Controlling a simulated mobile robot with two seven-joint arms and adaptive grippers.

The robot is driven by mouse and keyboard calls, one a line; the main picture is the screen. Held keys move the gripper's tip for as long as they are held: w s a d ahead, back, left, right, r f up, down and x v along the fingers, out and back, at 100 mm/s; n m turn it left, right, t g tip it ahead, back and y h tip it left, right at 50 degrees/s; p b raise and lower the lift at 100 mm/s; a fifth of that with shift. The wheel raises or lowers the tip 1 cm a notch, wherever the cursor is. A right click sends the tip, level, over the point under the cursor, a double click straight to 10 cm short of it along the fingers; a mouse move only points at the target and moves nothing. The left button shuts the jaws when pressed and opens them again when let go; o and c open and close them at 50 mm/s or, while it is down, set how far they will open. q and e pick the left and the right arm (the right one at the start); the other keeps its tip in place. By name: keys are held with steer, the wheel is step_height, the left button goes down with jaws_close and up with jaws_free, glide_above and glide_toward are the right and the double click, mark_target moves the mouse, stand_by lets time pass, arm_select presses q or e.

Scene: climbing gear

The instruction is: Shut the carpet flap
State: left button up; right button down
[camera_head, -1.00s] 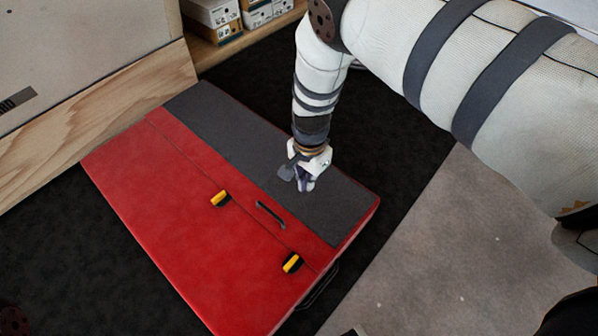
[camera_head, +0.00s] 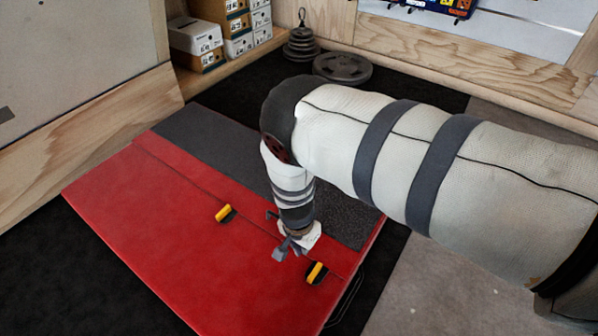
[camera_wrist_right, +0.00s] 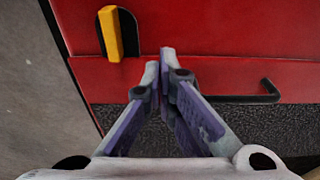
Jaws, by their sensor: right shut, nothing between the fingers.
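The carpet flap (camera_head: 215,142) is a dark grey carpet strip with a red border on a red pad (camera_head: 150,230). It looks flat, though I cannot tell whether its edge is fully down. My right gripper (camera_head: 284,250) is shut and empty above the red border, between two yellow-and-black tabs (camera_head: 225,213) (camera_head: 316,272). In the right wrist view, the shut fingertips (camera_wrist_right: 158,60) are over the red border, with a yellow tab (camera_wrist_right: 109,34) to the left and a black handle (camera_wrist_right: 250,96) to the right. The carpet (camera_wrist_right: 270,128) lies below them. My left gripper is out of view.
A wooden-edged wall (camera_head: 90,130) runs along the left. Shoe boxes (camera_head: 200,38) stand on a ledge at the back, near weight plates (camera_head: 342,68). My right arm covers the right part of the pad. Dark floor (camera_head: 50,285) is clear at lower left.

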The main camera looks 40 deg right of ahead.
mark_target(302, 261)
arm_select(q)
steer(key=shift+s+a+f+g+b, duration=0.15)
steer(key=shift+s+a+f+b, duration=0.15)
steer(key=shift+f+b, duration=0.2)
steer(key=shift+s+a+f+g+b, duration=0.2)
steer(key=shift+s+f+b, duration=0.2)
steer(key=shift+b, duration=0.15)
arm_select(e)
steer(key=shift+s+a+f, duration=0.1)
steer(key=shift+a+f, duration=0.05)
steer(key=shift+f, duration=1)
steer(key=shift+a+f, duration=0.15)
steer(key=shift+f, duration=1)
